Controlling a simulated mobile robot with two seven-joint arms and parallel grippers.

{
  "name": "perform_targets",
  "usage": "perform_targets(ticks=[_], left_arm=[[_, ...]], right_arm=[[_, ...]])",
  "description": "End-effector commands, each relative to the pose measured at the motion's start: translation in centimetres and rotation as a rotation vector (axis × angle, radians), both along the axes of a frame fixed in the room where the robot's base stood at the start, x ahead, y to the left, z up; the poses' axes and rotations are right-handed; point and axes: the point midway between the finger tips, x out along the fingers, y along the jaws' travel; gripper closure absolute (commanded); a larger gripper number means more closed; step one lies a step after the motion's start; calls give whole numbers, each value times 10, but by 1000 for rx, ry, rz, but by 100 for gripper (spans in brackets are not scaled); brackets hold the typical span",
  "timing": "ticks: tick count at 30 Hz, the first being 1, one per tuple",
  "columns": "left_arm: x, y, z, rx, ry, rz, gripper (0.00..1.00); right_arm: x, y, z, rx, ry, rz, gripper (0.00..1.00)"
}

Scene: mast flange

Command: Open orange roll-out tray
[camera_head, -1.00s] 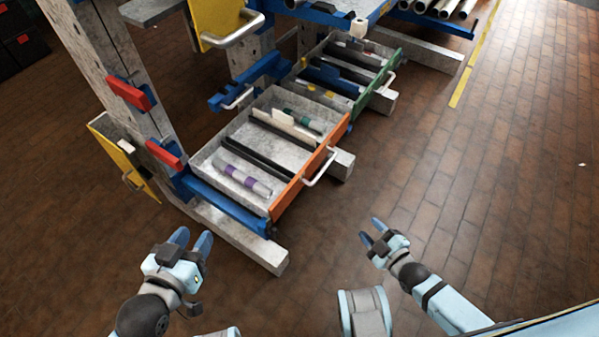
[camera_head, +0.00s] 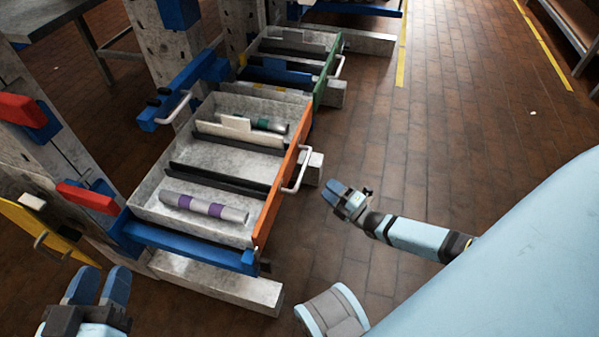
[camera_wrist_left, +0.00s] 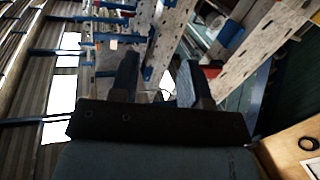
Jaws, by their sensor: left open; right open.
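The orange-fronted roll-out tray (camera_head: 279,190) is pulled out from the rack in the head view. Its metal bin holds dark dividers, a grey tube with purple bands (camera_head: 204,207) and a tube with a green band (camera_head: 268,125). A pale bar handle (camera_head: 298,170) sticks out from its orange front. My right gripper (camera_head: 335,189) is open and empty, to the right of the handle and apart from it. My left gripper (camera_head: 98,286) is open at the lower left, apart from the tray; its fingers (camera_wrist_left: 157,82) also show in the left wrist view with nothing between them.
A green-fronted tray (camera_head: 328,72) stands open behind the orange one. A grey foot beam (camera_head: 215,283) lies on the floor in front of the rack. A yellow panel (camera_head: 45,237) is at the left.

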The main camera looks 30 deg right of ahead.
Motion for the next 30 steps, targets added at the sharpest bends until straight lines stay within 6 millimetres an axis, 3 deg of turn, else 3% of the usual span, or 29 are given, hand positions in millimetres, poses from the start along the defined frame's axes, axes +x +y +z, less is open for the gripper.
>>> perform_targets(ticks=[9,15,28,30], left_arm=[[12,7,-2,80,-141,6,57],[17,10,0,119,-206,9,57],[18,12,3,134,-234,11,57],[18,12,4,133,-234,11,57]], right_arm=[[66,21,9,1,-3,2,58],[91,29,15,0,-1,1,58],[101,33,19,0,2,0,58],[100,32,19,0,2,0,72]])
